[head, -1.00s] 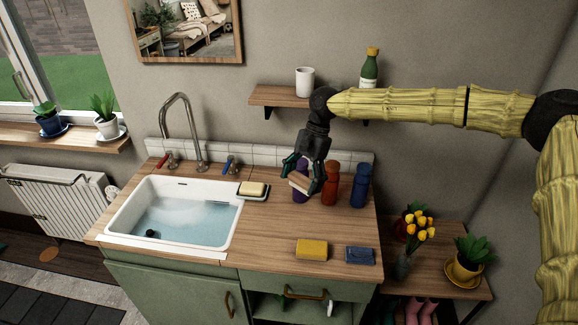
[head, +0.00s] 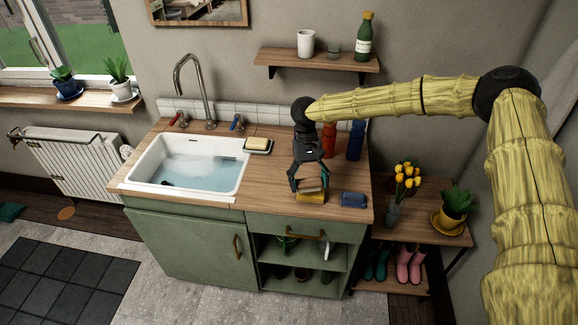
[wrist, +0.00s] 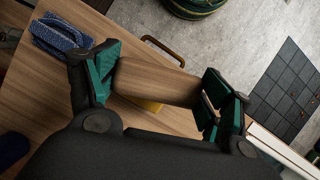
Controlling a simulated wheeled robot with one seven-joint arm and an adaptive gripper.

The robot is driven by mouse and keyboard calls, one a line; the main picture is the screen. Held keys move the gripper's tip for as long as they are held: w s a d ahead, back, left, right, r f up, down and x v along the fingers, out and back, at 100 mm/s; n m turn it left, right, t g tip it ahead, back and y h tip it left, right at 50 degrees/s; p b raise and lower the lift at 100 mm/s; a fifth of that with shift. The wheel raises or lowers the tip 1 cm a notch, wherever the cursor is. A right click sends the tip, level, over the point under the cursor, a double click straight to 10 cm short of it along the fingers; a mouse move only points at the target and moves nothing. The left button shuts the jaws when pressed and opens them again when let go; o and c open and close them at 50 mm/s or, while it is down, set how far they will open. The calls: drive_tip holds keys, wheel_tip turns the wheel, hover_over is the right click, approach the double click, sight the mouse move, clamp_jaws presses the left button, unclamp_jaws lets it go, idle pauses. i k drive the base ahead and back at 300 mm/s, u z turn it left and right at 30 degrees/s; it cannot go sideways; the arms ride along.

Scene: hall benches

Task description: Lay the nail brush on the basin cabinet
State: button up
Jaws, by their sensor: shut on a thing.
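My gripper (head: 309,182) is shut on the nail brush (head: 311,185), a wooden-backed block. In the wrist view the brush (wrist: 158,82) spans between both green fingers, and its bristles do not show. I hold it at the front of the wooden top of the basin cabinet (head: 268,190), right of the sink. A yellow sponge (head: 311,198) shows just below the brush and is partly hidden by it in the wrist view (wrist: 150,104). I cannot tell whether brush and sponge touch.
A blue sponge or cloth (head: 353,200) lies right of the yellow sponge. A red bottle (head: 329,139) and a blue bottle (head: 356,140) stand behind. A soap dish (head: 258,146) sits by the water-filled sink (head: 190,164). Bare wood lies between sink and gripper.

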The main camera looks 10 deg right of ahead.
sight(264, 181)
drive_tip(key=u, duration=2.2)
drive_tip(key=i, duration=1.55)
drive_tip(key=z, duration=2.85)
